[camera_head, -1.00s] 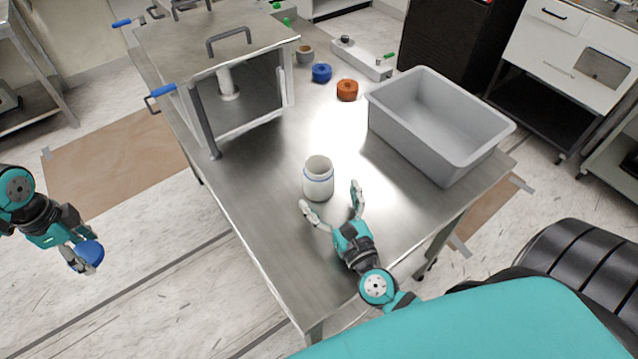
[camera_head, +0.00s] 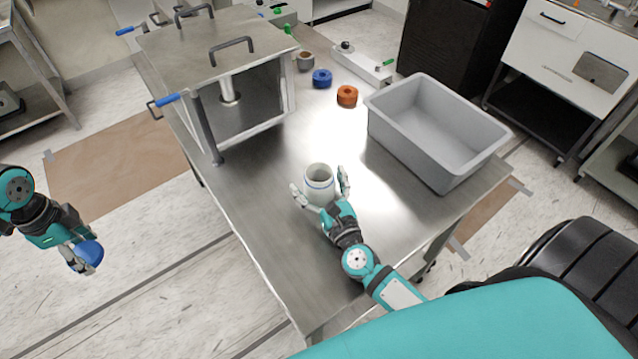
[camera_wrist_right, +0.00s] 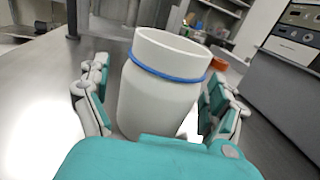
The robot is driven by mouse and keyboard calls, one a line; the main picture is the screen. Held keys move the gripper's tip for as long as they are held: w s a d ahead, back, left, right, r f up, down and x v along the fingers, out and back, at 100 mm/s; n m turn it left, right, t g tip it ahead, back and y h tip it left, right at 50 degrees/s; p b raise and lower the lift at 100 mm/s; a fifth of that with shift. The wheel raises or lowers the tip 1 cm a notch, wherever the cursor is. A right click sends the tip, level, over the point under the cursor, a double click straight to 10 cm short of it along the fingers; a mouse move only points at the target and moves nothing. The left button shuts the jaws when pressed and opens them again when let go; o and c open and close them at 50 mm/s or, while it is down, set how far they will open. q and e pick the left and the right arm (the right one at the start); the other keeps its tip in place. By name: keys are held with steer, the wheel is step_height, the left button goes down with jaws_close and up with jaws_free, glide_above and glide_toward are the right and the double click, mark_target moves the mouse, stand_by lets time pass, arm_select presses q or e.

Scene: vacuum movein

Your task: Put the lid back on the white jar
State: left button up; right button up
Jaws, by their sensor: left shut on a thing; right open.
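The white jar (camera_head: 319,178) stands upright and open-topped on the metal table, with a blue ring below its rim. My right gripper (camera_head: 320,190) is open with its fingers on either side of the jar. In the right wrist view the jar (camera_wrist_right: 160,90) stands between the fingers of the right gripper (camera_wrist_right: 160,112), and some room shows beside it. My left gripper (camera_head: 84,262) is shut on a blue lid (camera_head: 90,252), out over the floor left of the table. The lid's underside is hidden.
A grey bin (camera_head: 437,135) stands on the table to the right of the jar. A metal box with a glass front (camera_head: 243,110) stands at the left. A blue round piece (camera_head: 322,78) and an orange one (camera_head: 347,96) lie behind the jar. The table's front area (camera_head: 290,240) is clear.

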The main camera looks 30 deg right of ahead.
mark_target(324, 183)
steer(key=shift+s, duration=0.1)
steer(key=shift+c, duration=0.2)
steer(key=c, duration=1.2)
steer(key=shift+c, duration=0.2)
arm_select(q)
steer(key=shift+r, duration=0.1)
arm_select(e)
steer(key=shift+r, duration=0.15)
